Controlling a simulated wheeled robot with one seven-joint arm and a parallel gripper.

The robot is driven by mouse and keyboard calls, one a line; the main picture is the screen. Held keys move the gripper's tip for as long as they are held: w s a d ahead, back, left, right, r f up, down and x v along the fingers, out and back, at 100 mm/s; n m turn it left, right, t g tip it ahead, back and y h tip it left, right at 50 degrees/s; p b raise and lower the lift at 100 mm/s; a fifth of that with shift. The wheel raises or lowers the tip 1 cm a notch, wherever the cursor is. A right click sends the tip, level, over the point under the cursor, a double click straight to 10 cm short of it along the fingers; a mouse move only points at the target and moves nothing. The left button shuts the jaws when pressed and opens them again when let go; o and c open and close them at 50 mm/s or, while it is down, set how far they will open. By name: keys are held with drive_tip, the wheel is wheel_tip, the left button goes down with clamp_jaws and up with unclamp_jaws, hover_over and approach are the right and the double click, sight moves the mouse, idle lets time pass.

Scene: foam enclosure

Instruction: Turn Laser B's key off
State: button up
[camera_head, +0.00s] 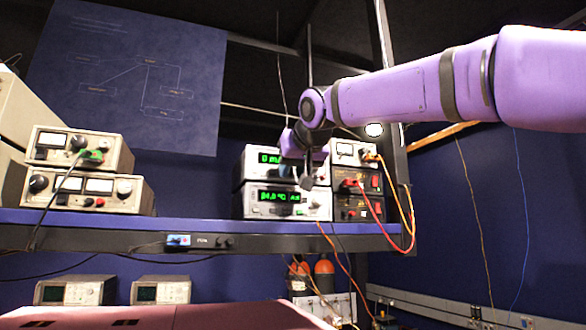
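Two stacked white instruments with green displays stand on the blue shelf in the camera_head view. The upper instrument (252,172) reads 0 with a unit that looks like mA. The lower instrument (262,208) shows a green reading that looks like a temperature. No label for Laser B is legible, and I cannot make out a key. My purple arm reaches in from the right. My gripper (307,184) hangs at the right end of the upper instrument's front and hides part of it. I cannot tell whether it touches anything or whether its fingers are open.
Dark boxes (345,209) with red switches and red and orange cables stand right of the instruments, under a small meter unit (343,150). Beige meter units (75,148) stand at the shelf's left. The shelf (190,226) is bare between. A dark post rises at right.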

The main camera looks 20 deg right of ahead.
drive_tip(key=shift+s, duration=0.1)
drive_tip(key=v, duration=1)
drive_tip(key=shift+s, duration=0.3)
drive_tip(key=shift+r, duration=0.1)
drive_tip(key=s+d+f+g, duration=0.2)
drive_tip(key=s+f, duration=0.4)
drive_tip(key=f, duration=0.8)
drive_tip(key=s+d+f+g, duration=0.2)
drive_tip(key=s+f, duration=0.4)
drive_tip(key=f, duration=0.8)
drive_tip(key=s+d+f+g, duration=0.2)
drive_tip(key=s+f+g, duration=0.2)
drive_tip(key=f, duration=1.1)
drive_tip(key=s, duration=0.3)
drive_tip(key=shift+d, duration=0.4)
drive_tip(key=shift+f, duration=0.1)
drive_tip(key=shift+c, duration=0.4)
